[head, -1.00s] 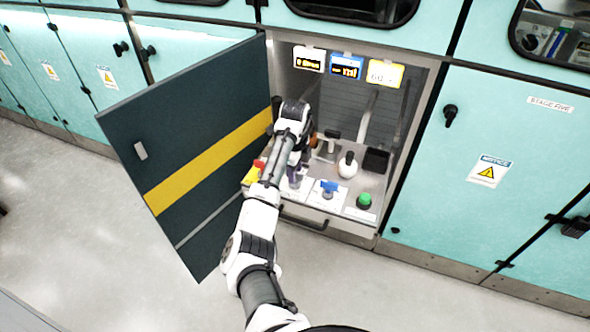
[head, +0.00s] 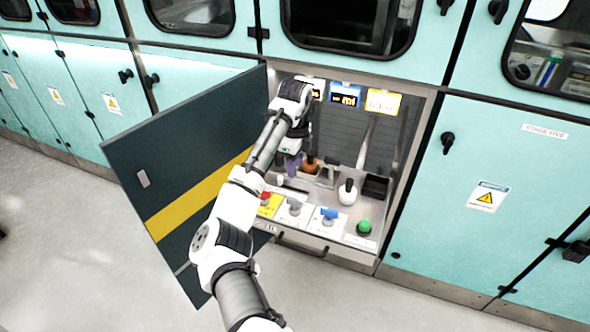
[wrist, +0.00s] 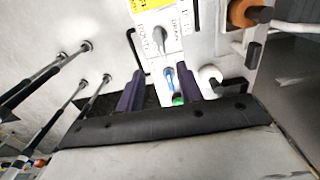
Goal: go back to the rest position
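My gripper (head: 291,166) is inside the open cabinet bay, above the back left part of the control shelf. In the wrist view its two purple fingers (wrist: 160,80) stand apart with nothing held between them. A blue handle and a green button show in the gap behind them. My arm reaches in from below and hides part of the shelf's left side. In the head view the shelf (head: 338,233) carries a red knob on a yellow plate (head: 268,203), a grey knob (head: 294,206), a blue handle (head: 329,214) and a green button (head: 364,227).
The dark door (head: 185,165) with a yellow stripe stands open at the left, behind my arm. A white round-bodied handle (head: 347,193), an orange-brown knob (head: 310,165) and a black box (head: 375,187) are further back. Small displays (head: 345,95) hang above. Floor in front is clear.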

